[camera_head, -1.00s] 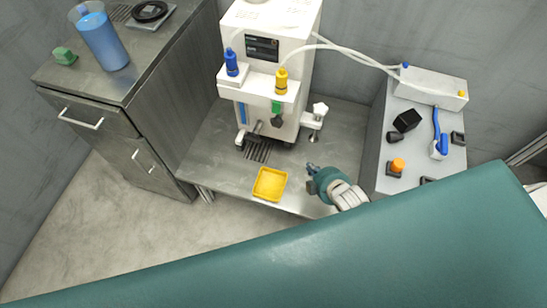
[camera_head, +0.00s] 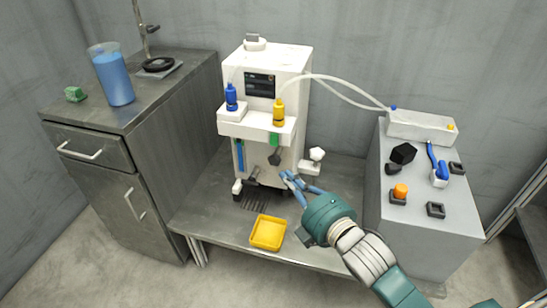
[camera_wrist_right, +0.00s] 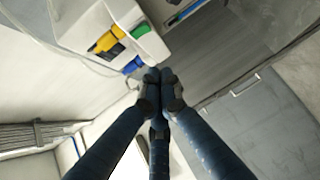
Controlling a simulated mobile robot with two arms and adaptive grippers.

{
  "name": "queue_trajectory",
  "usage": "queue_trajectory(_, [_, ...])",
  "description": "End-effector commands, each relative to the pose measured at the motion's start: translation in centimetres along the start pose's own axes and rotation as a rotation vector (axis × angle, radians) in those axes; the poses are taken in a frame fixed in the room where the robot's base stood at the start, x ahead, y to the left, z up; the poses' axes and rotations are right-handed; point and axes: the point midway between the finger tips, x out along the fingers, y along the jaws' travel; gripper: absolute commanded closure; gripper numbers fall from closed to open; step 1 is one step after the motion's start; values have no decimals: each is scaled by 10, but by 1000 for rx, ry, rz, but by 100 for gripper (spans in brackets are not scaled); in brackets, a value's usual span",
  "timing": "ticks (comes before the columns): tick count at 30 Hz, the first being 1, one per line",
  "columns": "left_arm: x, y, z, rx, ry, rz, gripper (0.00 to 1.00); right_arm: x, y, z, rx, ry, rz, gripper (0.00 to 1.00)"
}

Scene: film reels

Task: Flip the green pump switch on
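A green part (camera_head: 274,139) sits on the front of the white machine (camera_head: 292,62), below the yellow-capped bottle (camera_head: 279,113); I take it as the pump switch, but its position is too small to read. A green part also shows in the right wrist view (camera_wrist_right: 140,29), past the fingertips. My right gripper (camera_head: 287,178) is in front of the machine, below and slightly right of the green part, apart from it. In the right wrist view its fingertips (camera_wrist_right: 160,75) are together with nothing between them. My left gripper is out of view.
A yellow tray (camera_head: 267,233) lies on the metal bench below the gripper. A white knob (camera_head: 316,154) stands right of the machine. A grey console (camera_head: 418,205) with controls is at right. A cabinet at left holds a blue-filled beaker (camera_head: 113,80) and a green block (camera_head: 75,94).

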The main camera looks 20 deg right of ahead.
Motion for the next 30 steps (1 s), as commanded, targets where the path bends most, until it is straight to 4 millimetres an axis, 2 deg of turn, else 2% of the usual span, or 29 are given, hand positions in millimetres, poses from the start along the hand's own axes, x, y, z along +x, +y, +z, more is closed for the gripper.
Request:
queue_trajectory(5, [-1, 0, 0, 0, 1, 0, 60, 3, 0, 0, 1, 0, 1, 100])
queue_trajectory(8, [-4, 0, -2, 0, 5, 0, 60, 12, 0, 0, 1, -1, 2, 100])
queue_trajectory(14, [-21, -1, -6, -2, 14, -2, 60, 49, 0, 0, 3, 0, 4, 100])
queue_trajectory(22, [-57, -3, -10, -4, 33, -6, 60, 106, -1, 0, 3, 0, 1, 100])
queue_trajectory(24, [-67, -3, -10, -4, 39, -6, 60, 112, -2, 12, 0, -2, 0, 100])
queue_trajectory(30, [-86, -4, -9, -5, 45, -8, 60, 126, -2, 26, 1, -1, -1, 100])
